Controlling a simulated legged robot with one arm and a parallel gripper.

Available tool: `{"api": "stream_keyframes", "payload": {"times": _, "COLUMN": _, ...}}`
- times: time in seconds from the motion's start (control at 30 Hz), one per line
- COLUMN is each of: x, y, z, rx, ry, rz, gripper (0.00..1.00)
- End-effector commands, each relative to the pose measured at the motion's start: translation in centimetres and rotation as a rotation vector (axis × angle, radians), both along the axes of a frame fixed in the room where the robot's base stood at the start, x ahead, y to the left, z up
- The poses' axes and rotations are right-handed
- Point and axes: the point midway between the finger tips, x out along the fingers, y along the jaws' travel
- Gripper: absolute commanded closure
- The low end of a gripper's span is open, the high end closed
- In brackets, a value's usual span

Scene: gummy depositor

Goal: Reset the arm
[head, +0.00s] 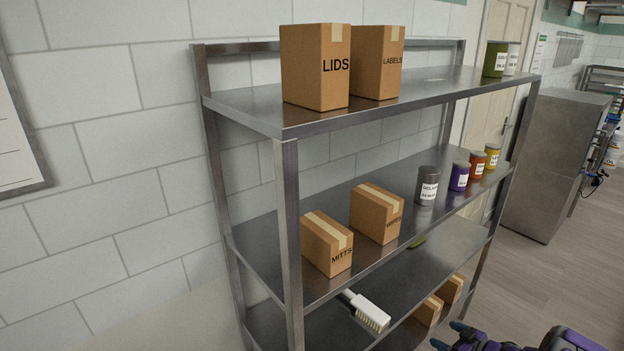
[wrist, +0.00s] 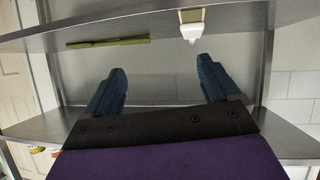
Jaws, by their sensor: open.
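My gripper (head: 449,335) is at the bottom right of the head view, in front of the metal shelf rack (head: 288,220) at the height of its lower shelves. Its blue fingers are spread wide in the wrist view (wrist: 160,68), with nothing between them. Most of my arm is outside the head view.
A white brush (head: 370,311) sits at a shelf's front edge; it also shows in the wrist view (wrist: 191,28). A green item (head: 417,241) lies farther back. Boxes marked LIDS (head: 314,70) and MITTS (head: 327,245) stand on shelves. Floor (head: 540,290) is clear at right.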

Motion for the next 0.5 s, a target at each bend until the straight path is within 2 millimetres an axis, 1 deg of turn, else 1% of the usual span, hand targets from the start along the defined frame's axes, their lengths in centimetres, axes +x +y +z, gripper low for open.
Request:
{"api": "stream_keyframes", "payload": {"times": 0.03, "x": 0.7, "y": 0.0, "z": 0.9, "rx": -0.024, "ry": 0.002, "rz": -0.013, "gripper": 0.11}}
{"api": "stream_keyframes", "payload": {"times": 0.17, "x": 2.0, "y": -0.4, "z": 3.0, "rx": -0.084, "ry": 0.017, "rz": -0.066, "gripper": 0.11}}
{"api": "stream_keyframes", "payload": {"times": 0.27, "x": 3.3, "y": -1.1, "z": 5.3, "rx": -0.144, "ry": 0.030, "rz": -0.124, "gripper": 0.11}}
{"api": "stream_keyframes", "payload": {"times": 0.33, "x": 4.1, "y": -1.6, "z": 7.5, "rx": -0.191, "ry": 0.043, "rz": -0.174, "gripper": 0.11}}
{"api": "stream_keyframes", "payload": {"times": 0.37, "x": 4.3, "y": -1.8, "z": 8.2, "rx": -0.211, "ry": 0.054, "rz": -0.199, "gripper": 0.11}}
{"api": "stream_keyframes", "payload": {"times": 0.4, "x": 4.6, "y": -2.0, "z": 9.5, "rx": -0.234, "ry": 0.064, "rz": -0.229, "gripper": 0.11}}
{"api": "stream_keyframes", "payload": {"times": 0.47, "x": 4.8, "y": -2.3, "z": 11.2, "rx": -0.270, "ry": 0.085, "rz": -0.276, "gripper": 0.11}}
{"api": "stream_keyframes", "payload": {"times": 0.5, "x": 4.8, "y": -2.3, "z": 12.5, "rx": -0.292, "ry": 0.097, "rz": -0.307, "gripper": 0.11}}
